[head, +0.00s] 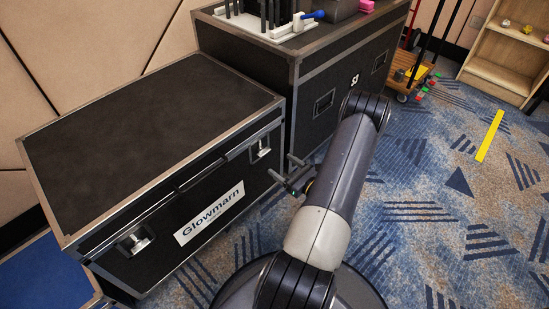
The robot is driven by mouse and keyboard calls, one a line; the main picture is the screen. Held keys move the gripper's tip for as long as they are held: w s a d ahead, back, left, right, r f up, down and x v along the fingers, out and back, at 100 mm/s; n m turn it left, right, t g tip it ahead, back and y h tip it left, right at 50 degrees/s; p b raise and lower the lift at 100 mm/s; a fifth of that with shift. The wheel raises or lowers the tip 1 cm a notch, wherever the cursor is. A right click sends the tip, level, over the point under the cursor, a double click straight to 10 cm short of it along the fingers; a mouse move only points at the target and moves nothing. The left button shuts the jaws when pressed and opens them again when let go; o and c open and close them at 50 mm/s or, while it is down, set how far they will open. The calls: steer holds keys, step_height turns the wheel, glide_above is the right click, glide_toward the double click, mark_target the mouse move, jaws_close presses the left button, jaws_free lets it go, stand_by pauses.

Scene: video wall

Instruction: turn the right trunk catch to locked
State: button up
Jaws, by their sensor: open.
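The trunk (130,115) is a black case with metal edges and a white Glowmarn label on its front. Its right catch (261,149) is a silver fitting in a recess near the right end of the front face. Its left catch (135,242) sits near the left end. My gripper (282,166) is open and empty, just in front of the trunk, a little right of and below the right catch. It appears apart from the catch. The catch's exact turn is too small to tell.
A taller black case (330,75) stands right of the trunk, with a rack and a blue-handled tool on top. A blue box (45,275) lies at lower left. A wooden cart (412,75) and shelf (505,65) stand behind. Carpet at right is clear, with yellow tape.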

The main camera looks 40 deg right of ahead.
mark_target(263, 151)
steer(key=shift+s+d, duration=0.1)
steer(key=shift+s, duration=1.75)
steer(key=w+b, duration=0.1)
steer(key=w, duration=0.9)
steer(key=shift+w+a+n+b, duration=0.35)
steer(key=shift+w+a+n, duration=0.05)
